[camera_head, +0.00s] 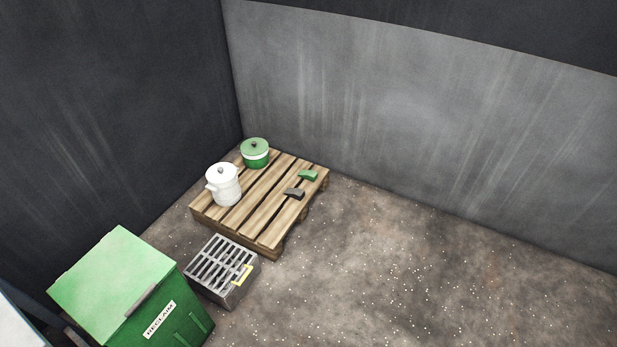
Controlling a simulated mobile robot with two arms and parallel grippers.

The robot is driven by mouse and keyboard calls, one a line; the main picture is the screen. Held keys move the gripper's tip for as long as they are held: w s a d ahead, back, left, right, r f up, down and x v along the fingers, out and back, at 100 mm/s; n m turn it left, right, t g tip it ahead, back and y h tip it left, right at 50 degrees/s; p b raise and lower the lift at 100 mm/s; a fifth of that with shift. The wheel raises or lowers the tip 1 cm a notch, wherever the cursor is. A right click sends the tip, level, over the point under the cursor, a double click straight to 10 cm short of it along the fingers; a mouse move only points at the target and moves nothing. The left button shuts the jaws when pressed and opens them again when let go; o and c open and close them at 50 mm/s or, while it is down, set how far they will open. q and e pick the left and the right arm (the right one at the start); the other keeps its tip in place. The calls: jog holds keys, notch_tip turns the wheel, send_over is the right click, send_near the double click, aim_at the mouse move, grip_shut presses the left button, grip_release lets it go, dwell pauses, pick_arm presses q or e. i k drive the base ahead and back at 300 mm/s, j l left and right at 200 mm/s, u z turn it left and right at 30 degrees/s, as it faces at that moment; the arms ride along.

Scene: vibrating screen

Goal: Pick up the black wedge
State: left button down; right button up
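The black wedge (294,193) is a small dark grey-black block. It lies on the slats of a wooden pallet (242,223), near the pallet's right side. A similar green wedge (308,175) lies just behind it, a little to the right, and a narrow gap seems to separate the two. Neither of my grippers is in the head view, so nothing shows in contact with the wedge.
A white lidded pot (223,186) and a green lidded pot (255,154) stand on the pallet's left side. A slotted metal box (214,272) and a green bin marked RECLAIM (118,278) stand in front. Walls close the left and back. The speckled floor to the right is open.

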aim_at(296, 194)
jog(key=i+l, duration=0.15)
jog(key=i, duration=0.25)
jog(key=i+l+u, duration=0.1)
jog(key=i, duration=0.3)
jog(key=i+l, duration=0.15)
jog(key=i, duration=0.2)
